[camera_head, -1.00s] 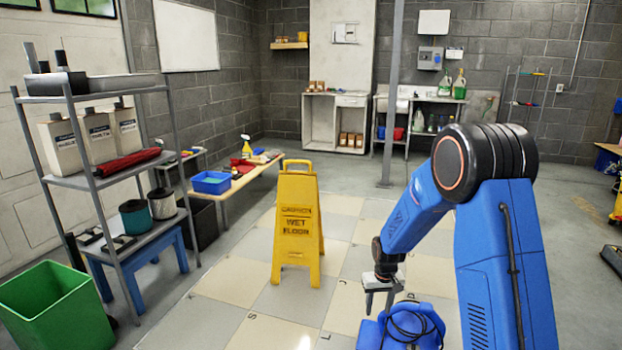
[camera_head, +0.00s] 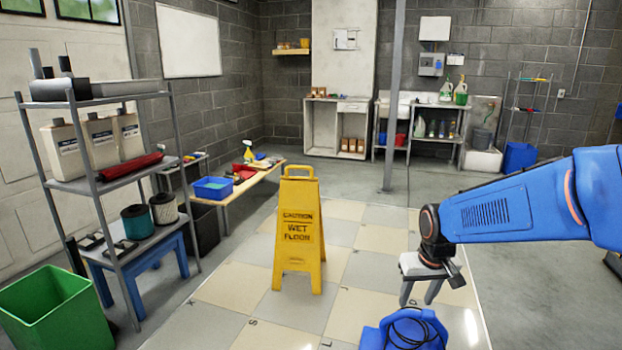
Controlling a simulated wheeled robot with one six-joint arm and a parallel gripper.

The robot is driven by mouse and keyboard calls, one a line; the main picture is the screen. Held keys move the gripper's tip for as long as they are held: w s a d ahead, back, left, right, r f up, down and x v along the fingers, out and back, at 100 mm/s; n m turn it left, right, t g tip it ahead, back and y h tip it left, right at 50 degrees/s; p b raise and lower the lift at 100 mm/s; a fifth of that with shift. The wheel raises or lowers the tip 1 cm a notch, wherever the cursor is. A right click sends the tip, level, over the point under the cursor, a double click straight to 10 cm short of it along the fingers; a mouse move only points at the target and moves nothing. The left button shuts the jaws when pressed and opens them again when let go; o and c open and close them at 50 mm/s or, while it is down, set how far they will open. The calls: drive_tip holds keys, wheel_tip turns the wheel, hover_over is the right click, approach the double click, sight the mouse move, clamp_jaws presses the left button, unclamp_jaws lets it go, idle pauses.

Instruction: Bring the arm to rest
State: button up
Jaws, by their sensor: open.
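My blue arm reaches in from the right edge in the head view. My gripper (camera_head: 421,294) hangs at its end with two grey fingers pointing down and spread apart. It is open, with nothing between the fingers. It is above the tiled floor, to the right of the yellow wet floor sign and over the blue machine part at the bottom.
A yellow wet floor sign (camera_head: 297,232) stands on the tiles. A green bin (camera_head: 58,310) and a grey shelf rack (camera_head: 115,185) stand at left. A low bench (camera_head: 238,195) holds a blue tub (camera_head: 213,187). A grey post (camera_head: 393,100) rises behind.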

drive_tip(key=s+d+r+t, duration=0.1)
drive_tip(key=s+r, duration=0.2)
drive_tip(key=s, duration=0.8)
drive_tip(key=s+d+r+t, duration=0.1)
drive_tip(key=s+r, duration=0.2)
drive_tip(key=s, duration=0.9)
drive_tip(key=shift+s+r, duration=0.25)
drive_tip(key=shift+r, duration=0.15)
